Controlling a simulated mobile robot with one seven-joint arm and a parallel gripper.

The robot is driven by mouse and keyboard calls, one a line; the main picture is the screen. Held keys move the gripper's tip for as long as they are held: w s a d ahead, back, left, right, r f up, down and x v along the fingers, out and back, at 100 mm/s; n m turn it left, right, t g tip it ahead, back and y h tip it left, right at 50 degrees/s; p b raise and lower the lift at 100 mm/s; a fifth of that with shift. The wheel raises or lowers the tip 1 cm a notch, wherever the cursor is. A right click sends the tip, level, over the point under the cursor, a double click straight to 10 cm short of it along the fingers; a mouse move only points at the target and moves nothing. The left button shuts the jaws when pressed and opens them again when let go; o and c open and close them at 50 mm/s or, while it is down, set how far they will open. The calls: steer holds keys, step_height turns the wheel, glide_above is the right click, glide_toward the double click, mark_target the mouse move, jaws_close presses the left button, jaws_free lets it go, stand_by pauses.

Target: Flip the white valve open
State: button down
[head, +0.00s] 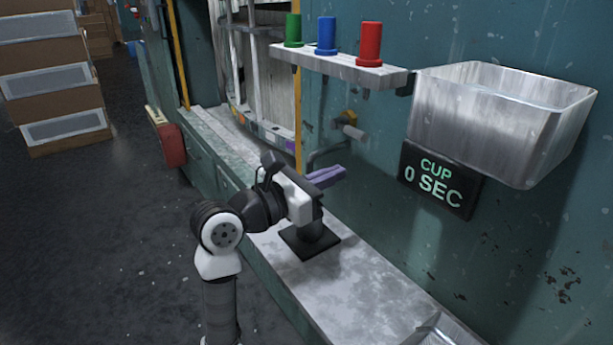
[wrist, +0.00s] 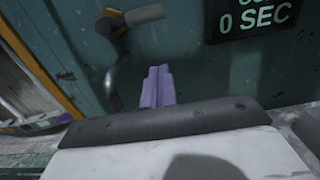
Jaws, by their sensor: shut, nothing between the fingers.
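The valve shows on the teal wall as a yellow body (head: 349,116) with a white cylindrical handle (head: 353,131). In the wrist view the white handle (wrist: 145,14) points right from the yellow body (wrist: 113,23) at the top. A grey bent pipe (wrist: 113,75) runs below it. My gripper (head: 340,172) has purple fingers, shut together and empty. In the head view they point right toward the wall, below the valve. In the wrist view the fingertips (wrist: 158,70) are below the handle and appear apart from it.
A metal bin (head: 500,120) and a black "CUP 0 SEC" sign (head: 437,180) are on the wall at right. A shelf (head: 340,65) holds green, blue and red cylinders. A black square base (head: 305,244) stands on the ledge (head: 345,290) below my gripper.

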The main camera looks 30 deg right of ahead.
mark_target(352, 129)
steer(key=d+r, duration=0.1)
steer(key=r+p, duration=0.1)
steer(key=d+r+p, duration=0.1)
steer(key=r, duration=0.1)
steer(key=shift+w+d, duration=0.2)
steer(key=shift+d, duration=0.1)
steer(key=shift+w+r, duration=0.1)
steer(key=shift+w, duration=0.05)
